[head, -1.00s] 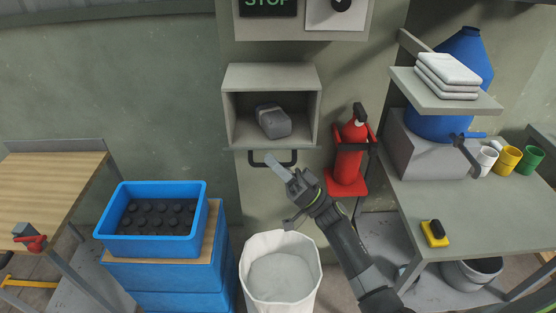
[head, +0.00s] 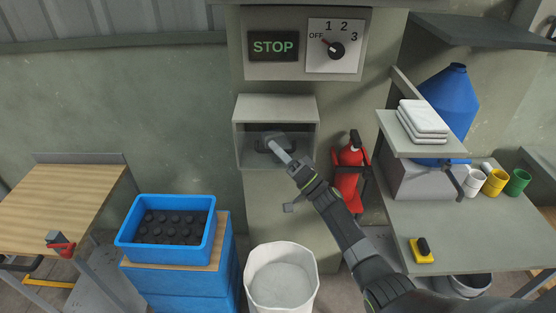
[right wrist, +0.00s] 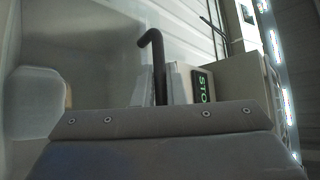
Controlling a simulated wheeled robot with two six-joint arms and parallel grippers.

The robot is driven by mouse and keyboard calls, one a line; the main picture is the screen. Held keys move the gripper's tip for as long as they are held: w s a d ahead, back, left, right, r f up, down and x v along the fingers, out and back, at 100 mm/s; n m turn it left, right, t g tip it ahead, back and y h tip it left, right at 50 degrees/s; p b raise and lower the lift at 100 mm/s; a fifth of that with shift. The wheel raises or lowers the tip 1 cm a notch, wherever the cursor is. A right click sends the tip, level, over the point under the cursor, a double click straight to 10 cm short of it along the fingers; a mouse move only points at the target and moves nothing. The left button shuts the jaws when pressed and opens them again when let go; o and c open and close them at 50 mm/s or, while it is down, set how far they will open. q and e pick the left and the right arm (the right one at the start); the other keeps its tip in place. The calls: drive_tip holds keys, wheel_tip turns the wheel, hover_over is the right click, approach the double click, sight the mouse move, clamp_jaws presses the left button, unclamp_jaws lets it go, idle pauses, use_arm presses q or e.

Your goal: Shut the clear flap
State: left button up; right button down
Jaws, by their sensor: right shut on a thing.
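My right gripper (head: 278,145) is at the front of the box opening, shut on the handle. In the right wrist view, its fingers (right wrist: 161,86) close around the bar. My left gripper is not in view.
A STOP sign (head: 273,46) and a dial panel (head: 355,62) are above the box. A red extinguisher (head: 347,185) stands close to the right arm. A white bin (head: 282,300) is below, a blue crate (head: 130,232) lower left. A shelf (head: 392,132) juts out at right.

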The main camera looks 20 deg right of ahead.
drive_tip(key=shift+w+d+r, duration=0.2)
drive_tip(key=shift+w, duration=0.3)
drive_tip(key=shift+w+d+r, duration=0.15)
drive_tip(key=shift+w+r, duration=0.05)
drive_tip(key=shift+w, duration=0.3)
drive_tip(key=c, duration=1.8)
unclamp_jaws()
drive_tip(key=b+v, duration=0.5)
drive_tip(key=v, duration=1.2)
drive_tip(key=shift+f, duration=0.15)
drive_tip(key=shift+s+d, duration=0.1)
